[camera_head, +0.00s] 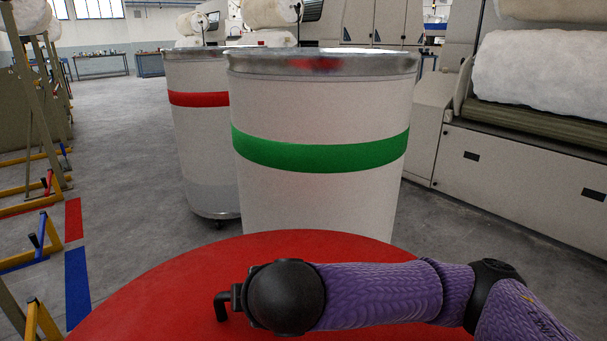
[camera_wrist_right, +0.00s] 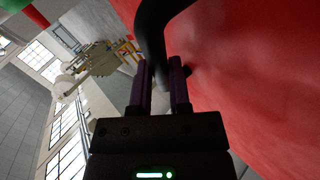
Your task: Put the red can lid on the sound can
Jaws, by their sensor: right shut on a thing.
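The red can lid (camera_head: 170,285) is a large red disc low in front of me. Its black handle (camera_head: 221,306) meets my right gripper (camera_head: 229,302), which is shut on it. In the right wrist view the handle (camera_wrist_right: 152,30) runs between the fingers (camera_wrist_right: 163,85), and the lid (camera_wrist_right: 245,70) fills the right side. A white can with a green band (camera_head: 320,155) stands just beyond the lid. A white can with a red band (camera_head: 198,130) stands behind it to the left, partly hidden. I cannot tell which can is sound. My left gripper is not in view.
Racks with yellow feet (camera_head: 38,250) stand at the left, beside red and blue floor strips (camera_head: 77,285). A large machine with a white roll (camera_head: 545,75) stands at the right. Grey floor (camera_head: 120,185) is clear left of the cans.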

